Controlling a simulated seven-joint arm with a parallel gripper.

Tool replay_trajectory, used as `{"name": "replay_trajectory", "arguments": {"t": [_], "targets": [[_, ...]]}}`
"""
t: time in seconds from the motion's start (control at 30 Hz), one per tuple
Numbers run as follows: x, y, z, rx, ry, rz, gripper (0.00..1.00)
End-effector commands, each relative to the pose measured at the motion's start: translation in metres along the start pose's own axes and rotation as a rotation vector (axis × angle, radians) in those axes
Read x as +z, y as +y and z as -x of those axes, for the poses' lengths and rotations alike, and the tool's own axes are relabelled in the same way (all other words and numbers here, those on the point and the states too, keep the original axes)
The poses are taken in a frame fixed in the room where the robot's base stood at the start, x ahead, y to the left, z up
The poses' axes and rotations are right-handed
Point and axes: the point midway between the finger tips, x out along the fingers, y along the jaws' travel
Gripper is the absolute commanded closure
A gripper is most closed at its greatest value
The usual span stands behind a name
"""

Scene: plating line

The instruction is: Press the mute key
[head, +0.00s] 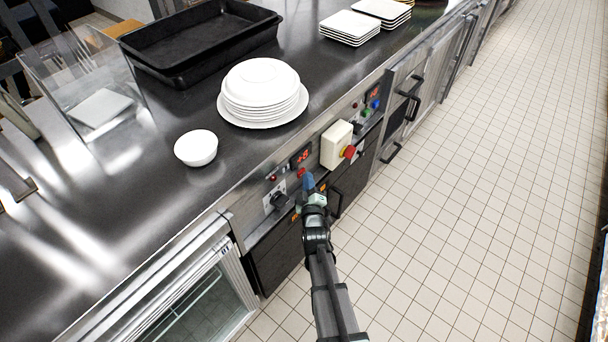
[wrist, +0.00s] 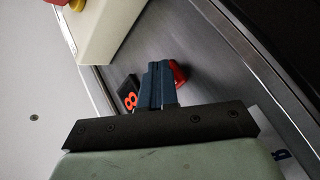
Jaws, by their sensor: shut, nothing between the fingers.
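My gripper (head: 309,181) is shut and empty, its blue fingers together, in front of the control panel on the counter front. In the wrist view the fingers (wrist: 160,80) point at the panel and partly cover a red key (wrist: 179,74). This red key (head: 301,172) also shows in the head view, just left of the fingertips and below a lit red display (head: 301,157). The display also shows in the wrist view (wrist: 128,95). No mute label is readable, and I cannot tell whether the fingertips touch the key.
A cream box with a red knob (head: 349,152) juts out just right of my gripper. A dark dial (head: 278,199) sits to the left. Another panel with coloured buttons (head: 366,112) is farther right. Plates (head: 262,95) and a white bowl (head: 196,148) stand on the counter above.

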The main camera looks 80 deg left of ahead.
Motion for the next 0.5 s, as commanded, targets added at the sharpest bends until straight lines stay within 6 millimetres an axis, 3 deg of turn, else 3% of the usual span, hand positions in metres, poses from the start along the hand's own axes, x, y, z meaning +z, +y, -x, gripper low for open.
{"name": "replay_trajectory", "arguments": {"t": [0.5], "targets": [[0.0045, 0.0049, 0.0076, -0.001, 0.0, 0.001, 1.0]]}}
